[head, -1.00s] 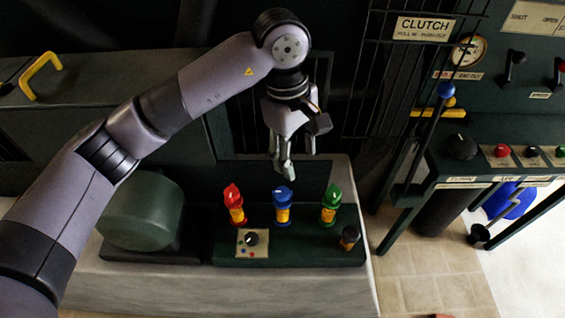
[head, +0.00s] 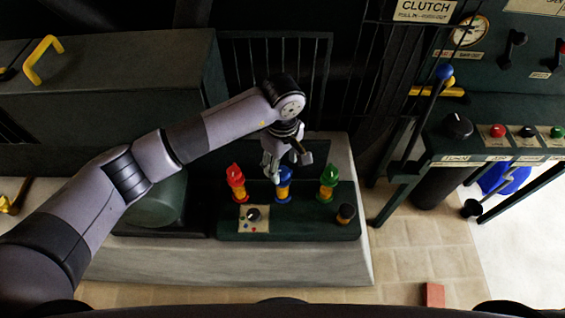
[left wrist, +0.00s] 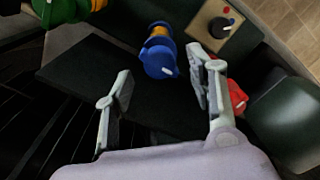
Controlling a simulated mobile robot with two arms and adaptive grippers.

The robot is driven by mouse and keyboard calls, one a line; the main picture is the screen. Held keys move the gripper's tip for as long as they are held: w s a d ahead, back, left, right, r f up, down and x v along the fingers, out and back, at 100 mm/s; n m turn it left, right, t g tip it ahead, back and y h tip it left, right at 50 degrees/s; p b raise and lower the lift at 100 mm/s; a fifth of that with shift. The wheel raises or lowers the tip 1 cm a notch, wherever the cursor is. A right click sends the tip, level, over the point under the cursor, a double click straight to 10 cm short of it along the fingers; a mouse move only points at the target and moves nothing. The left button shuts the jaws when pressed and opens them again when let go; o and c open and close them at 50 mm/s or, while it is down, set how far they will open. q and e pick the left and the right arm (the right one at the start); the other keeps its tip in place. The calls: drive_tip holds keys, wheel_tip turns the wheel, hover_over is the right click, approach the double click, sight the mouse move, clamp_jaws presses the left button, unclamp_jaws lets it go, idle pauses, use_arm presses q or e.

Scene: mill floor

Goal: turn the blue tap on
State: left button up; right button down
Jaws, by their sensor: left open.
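The blue tap (head: 284,190) stands upright between the red tap (head: 236,182) and the green tap (head: 328,182) on a dark green base (head: 300,229). It has a blue head with a white mark and a yellow band. My left gripper (head: 272,170) is open and empty, close by the blue tap's head, and partly overlaps it in the head view. In the left wrist view the blue tap (left wrist: 158,58) shows beyond and between the spread fingertips (left wrist: 160,82), apart from them. My right gripper is not in view.
A rounded green housing (head: 160,206) stands left, behind my arm. A control panel (head: 480,150) with a blue-knobbed lever (head: 444,72) is at right.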

sight(283, 174)
use_arm(q)
drive_tip(key=shift+f, duration=1.3)
drive_tip(key=c, duration=1.1)
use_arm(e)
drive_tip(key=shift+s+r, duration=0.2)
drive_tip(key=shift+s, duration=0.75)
